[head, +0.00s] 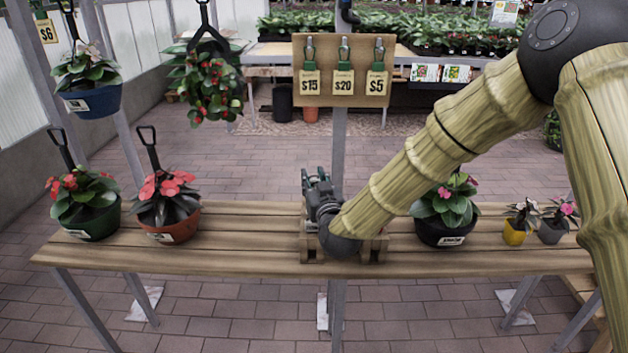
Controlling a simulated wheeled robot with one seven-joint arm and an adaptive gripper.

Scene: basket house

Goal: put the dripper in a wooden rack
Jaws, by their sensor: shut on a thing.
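My gripper (318,186) is low over the middle of the wooden table, at the left end of the wooden rack. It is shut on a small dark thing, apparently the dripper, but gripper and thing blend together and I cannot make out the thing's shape. The wooden rack (372,250) sits on the table, its middle hidden behind my wrist. I cannot tell whether the held thing touches the rack. Several green bottle-like pieces with price tags hang on a wooden board (360,102) behind the table.
On the table (240,225), a green pot (95,224) and a brown pot (170,231) stand left. A black pot (445,234), a yellow pot (514,236) and a grey pot (551,233) stand right. Hanging plants are at upper left. A metal post (338,150) rises behind my gripper.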

